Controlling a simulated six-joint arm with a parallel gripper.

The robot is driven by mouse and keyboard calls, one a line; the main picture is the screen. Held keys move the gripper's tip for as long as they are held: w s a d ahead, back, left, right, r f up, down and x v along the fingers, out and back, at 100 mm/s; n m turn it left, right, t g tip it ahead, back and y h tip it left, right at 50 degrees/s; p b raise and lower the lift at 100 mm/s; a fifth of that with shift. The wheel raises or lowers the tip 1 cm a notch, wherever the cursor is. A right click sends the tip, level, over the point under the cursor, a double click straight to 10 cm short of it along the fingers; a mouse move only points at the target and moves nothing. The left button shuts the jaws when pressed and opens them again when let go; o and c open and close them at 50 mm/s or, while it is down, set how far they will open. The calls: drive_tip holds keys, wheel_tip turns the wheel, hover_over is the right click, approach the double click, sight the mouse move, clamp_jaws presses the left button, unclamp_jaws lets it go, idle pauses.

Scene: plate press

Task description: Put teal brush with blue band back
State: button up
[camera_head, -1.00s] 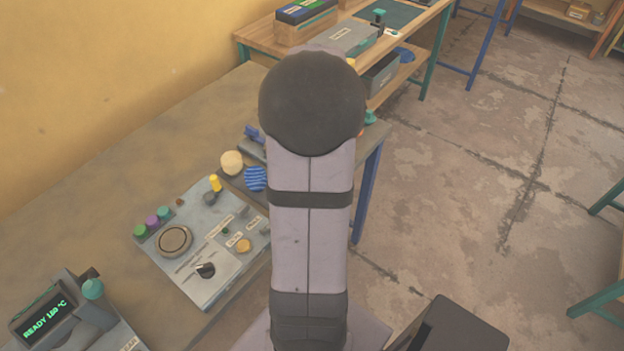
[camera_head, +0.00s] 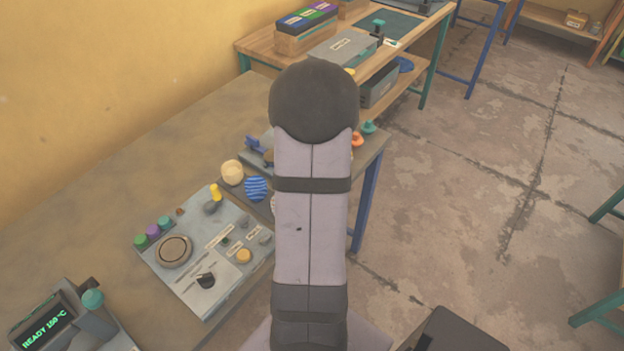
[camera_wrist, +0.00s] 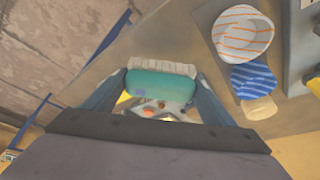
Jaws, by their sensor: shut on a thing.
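In the wrist view, my gripper (camera_wrist: 162,88) is shut on a teal brush (camera_wrist: 165,84). The brush has a teal body and a fringe of pale bristles along its far edge, and it sits between the two dark fingers. A small bluish patch shows on its body; I cannot make out a full blue band. The brush appears to be held above the bench, over a grey surface with small parts on it. In the head view, my own arm hides the gripper and the brush.
A control panel (camera_head: 190,280) with knobs lies on the bench, left of my arm. A cream round item (camera_head: 232,171) and a blue striped item (camera_head: 256,188) lie beyond it. An orange-striped item (camera_wrist: 242,36) shows in the wrist view. A display unit (camera_head: 62,325) stands front left.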

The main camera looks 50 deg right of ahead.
drive_tip(key=shift+f, duration=1.65)
drive_tip(key=shift+f+b, duration=0.15)
drive_tip(key=shift+b, duration=0.15)
drive_tip(key=o, duration=0.9)
drive_tip(key=shift+s+a+r, duration=0.1)
drive_tip(key=shift+r, duration=0.5)
drive_tip(key=v, duration=1.1)
